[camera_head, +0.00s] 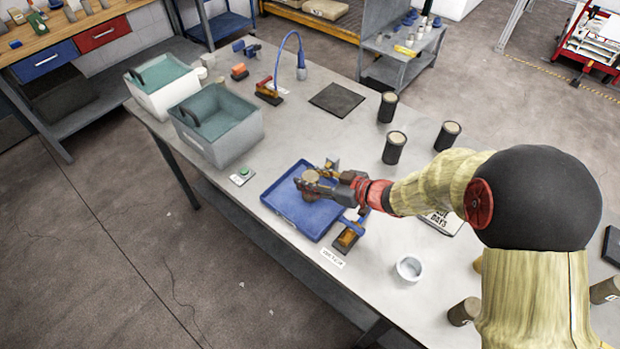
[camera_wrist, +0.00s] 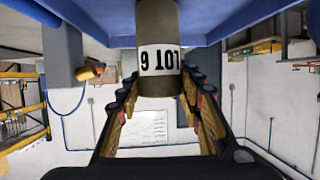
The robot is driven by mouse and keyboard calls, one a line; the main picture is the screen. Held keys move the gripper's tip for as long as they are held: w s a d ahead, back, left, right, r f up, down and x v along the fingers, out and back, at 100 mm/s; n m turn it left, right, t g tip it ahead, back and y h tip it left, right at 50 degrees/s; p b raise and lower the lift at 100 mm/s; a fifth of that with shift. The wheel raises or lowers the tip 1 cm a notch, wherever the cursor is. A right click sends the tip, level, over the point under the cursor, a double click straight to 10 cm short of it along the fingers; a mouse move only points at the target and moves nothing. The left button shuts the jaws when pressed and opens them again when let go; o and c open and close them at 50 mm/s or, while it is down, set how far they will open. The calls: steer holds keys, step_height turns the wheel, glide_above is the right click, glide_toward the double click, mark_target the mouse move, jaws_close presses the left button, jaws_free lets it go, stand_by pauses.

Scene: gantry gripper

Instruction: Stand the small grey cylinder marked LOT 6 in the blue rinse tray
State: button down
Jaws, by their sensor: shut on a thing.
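The small grey cylinder (camera_wrist: 158,22) shows its white LOT 6 label, upside down, in the wrist view. My gripper (camera_wrist: 160,88) is shut on it, one finger on each side. In the head view, the cylinder's tan top (camera_head: 311,177) shows between the fingers of my gripper (camera_head: 314,180), over the blue rinse tray (camera_head: 288,207). The cylinder looks upright. The tray's blue also spans the top of the wrist view (camera_wrist: 95,17). The cylinder's lower end is hidden, so I cannot tell whether it touches the tray floor.
Two water-filled tubs (camera_head: 218,145) stand behind the tray to the left. Several dark cylinders (camera_head: 394,147) stand right of it. A white cup (camera_head: 409,268) and an orange-and-blue tool (camera_head: 348,235) are near the front. A black mat (camera_head: 337,100) lies farther back.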

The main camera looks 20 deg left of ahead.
steer(key=shift+f, duration=0.1)
steer(key=c, duration=1.2)
jaws_free()
steer(key=shift+d+r, duration=0.25)
steer(key=shift+d, duration=0.05)
steer(key=p+v, duration=0.2)
steer(key=v, duration=0.9)
steer(key=shift+d+p, duration=0.2)
steer(key=shift+p, duration=0.1)
